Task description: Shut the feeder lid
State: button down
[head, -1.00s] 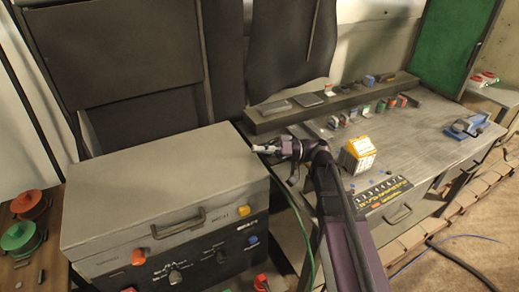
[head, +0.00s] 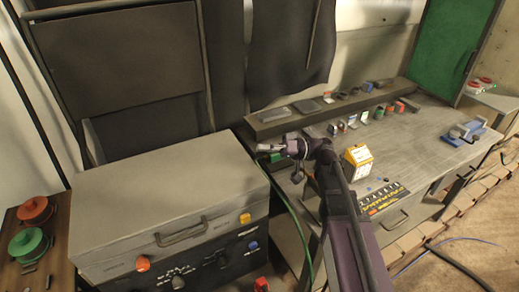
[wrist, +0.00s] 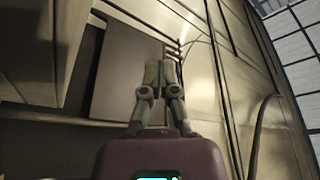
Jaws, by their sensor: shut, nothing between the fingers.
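The feeder lid is probably the grey lid (head: 160,185) of the large box at left in the head view. It lies level on the dark front panel (head: 190,268), and I see no open gap. A bar handle (head: 182,232) is on its front face, with an orange latch (head: 143,263) and a yellow latch (head: 245,218) near its lower edge. My gripper (head: 260,147) is shut and empty, just past the lid's right edge towards the back; I cannot tell whether it touches. In the wrist view my gripper's fingers (wrist: 160,60) are together, with nothing between them.
A workbench (head: 425,135) to the right carries a yellow-and-white box (head: 357,161), a blue vise (head: 466,132) and small parts along a raised shelf (head: 330,105). Red (head: 35,211) and green (head: 27,242) spools stand at left. A green cable (head: 297,215) hangs beside the lid.

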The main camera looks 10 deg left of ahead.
jog(key=w+d+f+b, duration=0.2)
jog(key=w+d+f, duration=0.1)
jog(key=d, duration=0.3)
jog(key=shift+w+d, duration=0.15)
jog(key=shift+w, duration=0.7)
jog(key=shift+s, duration=0.1)
